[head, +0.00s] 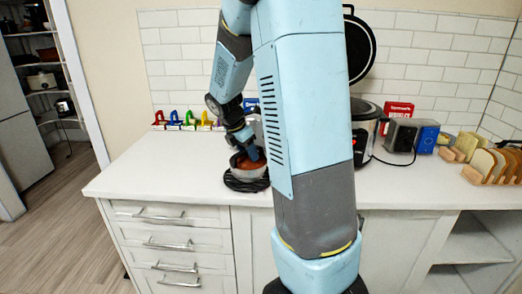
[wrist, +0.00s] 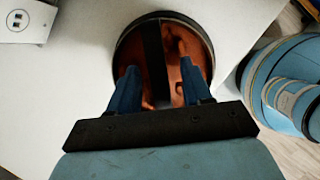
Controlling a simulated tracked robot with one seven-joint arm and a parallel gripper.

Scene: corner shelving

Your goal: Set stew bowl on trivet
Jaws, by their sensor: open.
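The stew bowl (head: 250,170) is grey with orange-red stew in it. In the head view it appears to rest upright on the black trivet (head: 232,184), which spreads out under it on the white counter. My gripper (head: 248,153) is right above the bowl, pointing down. In the wrist view my gripper (wrist: 162,84) has its two blue fingers apart over the stew bowl (wrist: 178,48), with nothing clearly held between them. A dark bar crosses the bowl between the fingers. In the wrist view I cannot tell the trivet from the bowl's dark rim.
Colourful letter-like items (head: 188,119) line the wall at the back left. A cooker (head: 366,128) stands right of my arm, with a grey toaster (head: 401,135) and a bread rack (head: 490,165) further right. The counter's (head: 150,172) left part is clear.

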